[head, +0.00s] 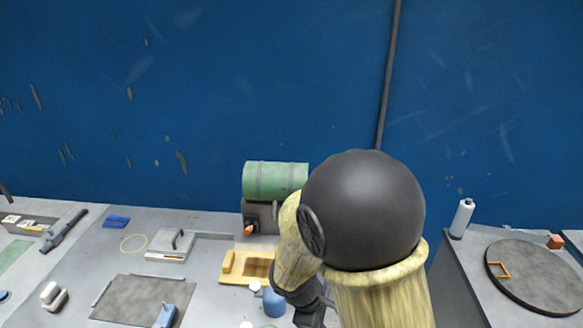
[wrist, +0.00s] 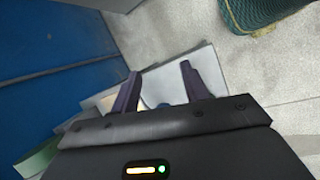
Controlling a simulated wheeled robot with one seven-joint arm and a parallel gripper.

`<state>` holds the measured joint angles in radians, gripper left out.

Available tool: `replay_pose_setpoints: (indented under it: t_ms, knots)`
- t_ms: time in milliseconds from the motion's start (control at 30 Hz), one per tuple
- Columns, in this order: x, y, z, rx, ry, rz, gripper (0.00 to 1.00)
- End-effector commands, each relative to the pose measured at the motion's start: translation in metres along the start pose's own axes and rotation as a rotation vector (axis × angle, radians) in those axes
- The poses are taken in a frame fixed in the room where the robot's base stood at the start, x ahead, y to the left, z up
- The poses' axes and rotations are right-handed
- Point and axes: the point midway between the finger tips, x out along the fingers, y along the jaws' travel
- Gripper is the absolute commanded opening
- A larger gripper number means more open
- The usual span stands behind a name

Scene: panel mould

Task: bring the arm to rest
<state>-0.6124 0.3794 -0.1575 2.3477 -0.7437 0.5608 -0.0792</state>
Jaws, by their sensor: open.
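My gripper (wrist: 158,82) shows in the wrist view with its two dark fingers spread apart and nothing between them. In the head view my arm rises at the lower middle, with a large dark round joint and pale yellow links. It is bent, and its far end drops toward the worktop (head: 205,245), where the fingertips are hidden or cut off by the lower edge. The arm hides part of the worktop behind it.
A yellowish tray (head: 235,280), a blue jar (head: 273,302) and a dark grey plate (head: 146,299) lie near the arm. On the right bench are a round dark disc (head: 535,275) and a white bottle (head: 462,218).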

Motion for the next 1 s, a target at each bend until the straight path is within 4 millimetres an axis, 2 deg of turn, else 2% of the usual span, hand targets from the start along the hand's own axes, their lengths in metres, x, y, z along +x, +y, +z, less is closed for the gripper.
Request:
replay_pose_setpoints:
  t_ms: [33,200,400,533,700,1000]
  knots:
    - [0.004,-0.002,0.012,0.11,0.024,-0.041,0.45]
    - [0.005,-0.009,0.043,0.476,0.108,-0.163,0.45]
    - [0.004,-0.014,0.074,0.909,0.205,-0.261,0.45]
    - [0.002,-0.014,0.089,1.134,0.254,-0.293,0.45]
    - [-0.001,-0.014,0.096,1.243,0.277,-0.307,0.45]
    - [-0.001,-0.014,0.095,1.241,0.277,-0.308,0.45]
